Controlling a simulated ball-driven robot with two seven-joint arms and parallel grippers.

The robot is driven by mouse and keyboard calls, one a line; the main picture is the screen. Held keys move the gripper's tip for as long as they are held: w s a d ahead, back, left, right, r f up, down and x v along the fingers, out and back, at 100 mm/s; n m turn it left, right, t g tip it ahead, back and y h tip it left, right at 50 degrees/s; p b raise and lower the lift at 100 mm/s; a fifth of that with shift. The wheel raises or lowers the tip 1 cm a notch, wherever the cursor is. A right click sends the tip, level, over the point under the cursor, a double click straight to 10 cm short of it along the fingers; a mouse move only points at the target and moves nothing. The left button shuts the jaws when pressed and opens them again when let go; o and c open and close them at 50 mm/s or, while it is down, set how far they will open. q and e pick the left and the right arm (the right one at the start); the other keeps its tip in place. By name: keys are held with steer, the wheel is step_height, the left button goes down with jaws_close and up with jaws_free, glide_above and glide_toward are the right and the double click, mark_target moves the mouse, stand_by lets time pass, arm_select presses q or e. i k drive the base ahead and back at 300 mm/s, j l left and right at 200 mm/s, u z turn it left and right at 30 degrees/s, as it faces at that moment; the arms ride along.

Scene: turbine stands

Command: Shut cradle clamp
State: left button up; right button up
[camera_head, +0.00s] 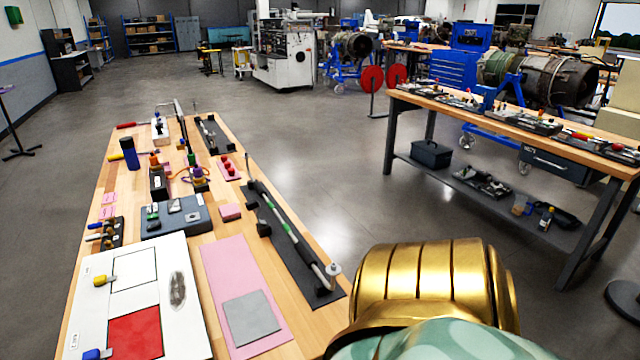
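A long black cradle-like base (327,292) lies along the right edge of the wooden table. A slim rod (287,228) with green and white parts lies along it, with a round silvery disc (333,269) at its near end. Black blocks stand beside the rod. A similar dark holder (208,132) lies farther back on the table. I cannot tell which part is the clamp, or whether it is open or shut. Neither gripper is in view.
The wooden table (190,243) also carries a white board (191,327), a pink mat (222,262), a grey-blue box (191,222) and several small tools. A gold and pale green rounded part fills the lower right. A second workbench (590,150) stands right, with clear floor (330,180) between.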

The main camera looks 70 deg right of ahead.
mark_target(253, 205)
steer(key=i+z, duration=0.15)
steer(key=z, duration=0.3)
steer(key=i+j+z, duration=0.15)
steer(key=z, duration=0.35)
steer(key=i+j+z, duration=0.15)
steer(key=z, duration=0.3)
steer(key=i+j+z, duration=0.1)
steer(key=j+z, duration=0.15)
steer(key=z, duration=0.2)
steer(key=i+j+z, duration=0.1)
steer(key=j+z, duration=0.15)
steer(key=z, duration=0.25)
